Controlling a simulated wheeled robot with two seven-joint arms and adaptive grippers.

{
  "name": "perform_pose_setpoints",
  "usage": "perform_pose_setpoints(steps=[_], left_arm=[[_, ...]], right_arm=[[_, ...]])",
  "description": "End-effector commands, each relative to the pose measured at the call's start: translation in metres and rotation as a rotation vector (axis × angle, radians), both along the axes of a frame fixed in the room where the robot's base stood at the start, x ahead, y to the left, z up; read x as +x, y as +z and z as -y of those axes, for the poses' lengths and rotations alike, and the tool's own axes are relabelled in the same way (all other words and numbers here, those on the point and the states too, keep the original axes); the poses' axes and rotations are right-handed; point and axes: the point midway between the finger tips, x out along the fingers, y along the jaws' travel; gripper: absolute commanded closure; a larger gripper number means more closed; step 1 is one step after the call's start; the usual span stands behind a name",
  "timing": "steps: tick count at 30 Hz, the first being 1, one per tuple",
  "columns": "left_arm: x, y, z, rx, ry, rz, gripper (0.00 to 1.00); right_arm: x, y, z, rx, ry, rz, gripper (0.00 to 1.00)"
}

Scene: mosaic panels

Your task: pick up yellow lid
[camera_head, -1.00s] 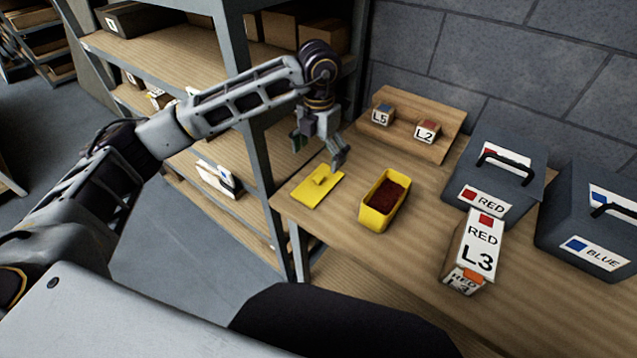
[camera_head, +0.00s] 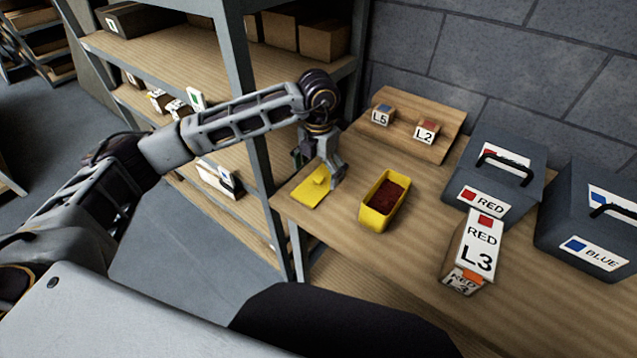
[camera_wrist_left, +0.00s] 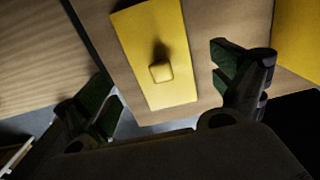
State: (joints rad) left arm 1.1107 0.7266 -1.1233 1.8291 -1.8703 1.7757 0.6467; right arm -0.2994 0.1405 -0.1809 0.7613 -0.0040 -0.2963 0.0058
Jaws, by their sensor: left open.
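The yellow lid (camera_head: 308,192) lies flat on the wooden table's left end, with a small raised knob on top. My left gripper (camera_head: 320,178) is open above the lid, pointing down, and partly hides its far end. In the left wrist view the lid (camera_wrist_left: 150,40) and its square knob (camera_wrist_left: 161,72) show between the two spread fingers (camera_wrist_left: 165,95), neither of them touching the knob. The yellow bin (camera_head: 372,218) with dark red contents stands open to the right of the lid. My right gripper is not in view.
A wooden board (camera_head: 400,142) with L5 and L2 blocks is behind.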

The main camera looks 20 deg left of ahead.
Motion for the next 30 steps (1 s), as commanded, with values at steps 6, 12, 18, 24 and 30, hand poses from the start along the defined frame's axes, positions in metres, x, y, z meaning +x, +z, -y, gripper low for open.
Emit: perform_pose_setpoints(steps=[6, 12, 18, 24, 30], left_arm=[[-0.002, -0.023, 0.001, 0.0, 0.001, -0.001, 0.05], [-0.002, -0.03, 0.001, -0.001, 0.0, 0.002, 0.05], [-0.002, -0.03, 0.001, 0.0, 0.0, 0.001, 0.05], [-0.002, -0.03, 0.001, 0.0, 0.0, 0.001, 0.05], [-0.002, -0.03, 0.001, 0.0, 0.0, 0.001, 0.31]], right_arm=[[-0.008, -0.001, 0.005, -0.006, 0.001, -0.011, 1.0], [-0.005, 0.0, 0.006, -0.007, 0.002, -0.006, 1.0], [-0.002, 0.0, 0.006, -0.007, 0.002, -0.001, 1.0], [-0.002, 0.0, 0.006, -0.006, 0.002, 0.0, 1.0], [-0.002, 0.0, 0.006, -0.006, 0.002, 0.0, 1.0]])
